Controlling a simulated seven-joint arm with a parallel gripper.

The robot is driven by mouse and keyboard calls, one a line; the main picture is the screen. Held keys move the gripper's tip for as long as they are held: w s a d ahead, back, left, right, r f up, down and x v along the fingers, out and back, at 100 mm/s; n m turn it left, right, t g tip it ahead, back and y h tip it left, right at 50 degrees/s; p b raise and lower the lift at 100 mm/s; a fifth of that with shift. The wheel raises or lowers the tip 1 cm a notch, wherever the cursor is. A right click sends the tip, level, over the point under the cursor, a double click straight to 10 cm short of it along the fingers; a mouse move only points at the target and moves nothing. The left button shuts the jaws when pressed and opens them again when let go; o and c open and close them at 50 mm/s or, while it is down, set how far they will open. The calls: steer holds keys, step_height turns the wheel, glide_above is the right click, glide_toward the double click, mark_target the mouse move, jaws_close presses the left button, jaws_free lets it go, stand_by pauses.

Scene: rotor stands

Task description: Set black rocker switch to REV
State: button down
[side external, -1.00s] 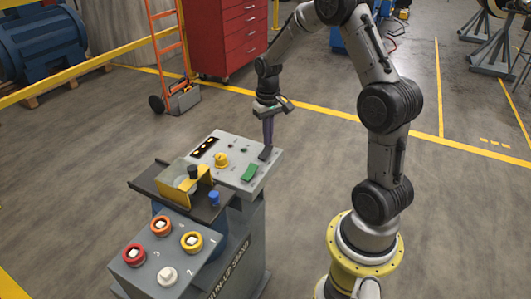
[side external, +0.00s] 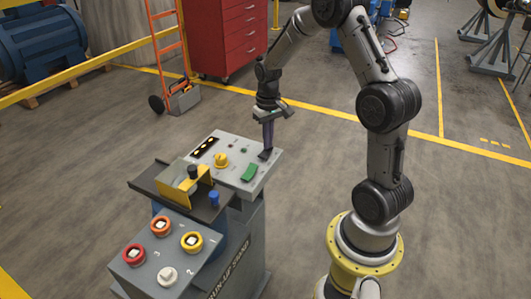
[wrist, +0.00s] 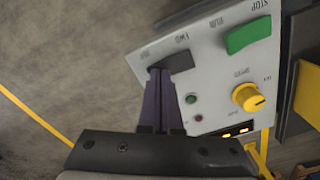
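The black rocker switch (wrist: 174,61) sits on the light grey control panel (wrist: 215,75), near the panel's edge. An FWD label, upside down in the wrist view, is beside it; a fainter label near its left end is too blurred to read surely. My gripper (wrist: 158,71) has its two purple fingers side by side, shut with nothing visible between them. The fingertips are at the left end of the rocker and seem to touch it. In the side view, my gripper (side external: 266,147) points down onto the rocker (side external: 264,155), partly hiding it. The rocker's tilt is unclear.
A green rocker (wrist: 249,35), a yellow knob (wrist: 248,97), and small green (wrist: 190,99) and red (wrist: 199,117) lamps share the panel. In the side view, a yellow bracket (side external: 204,182) and a box with several round buttons (side external: 165,255) stand nearer.

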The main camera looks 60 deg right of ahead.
steer(key=shift+f, duration=0.15)
step_height(320, 180, up, 7)
stand_by(1.0)
step_height(320, 180, up, 6)
steer(key=n+t, duration=0.1)
glide_above(257, 160)
steer(key=s+a+r+n+t, duration=0.3)
steer(key=s+a+r, duration=0.2)
steer(key=a+r, duration=0.3)
steer(key=s+a+f+n, duration=0.1)
steer(key=s+a, duration=0.2)
steer(key=s, duration=0.4)
steer(key=s+a+f+n+t, duration=0.1)
steer(key=s+a, duration=0.3)
steer(key=s, duration=0.3)
steer(key=shift+f+t, duration=0.3)
steer(key=shift+f, duration=0.1)
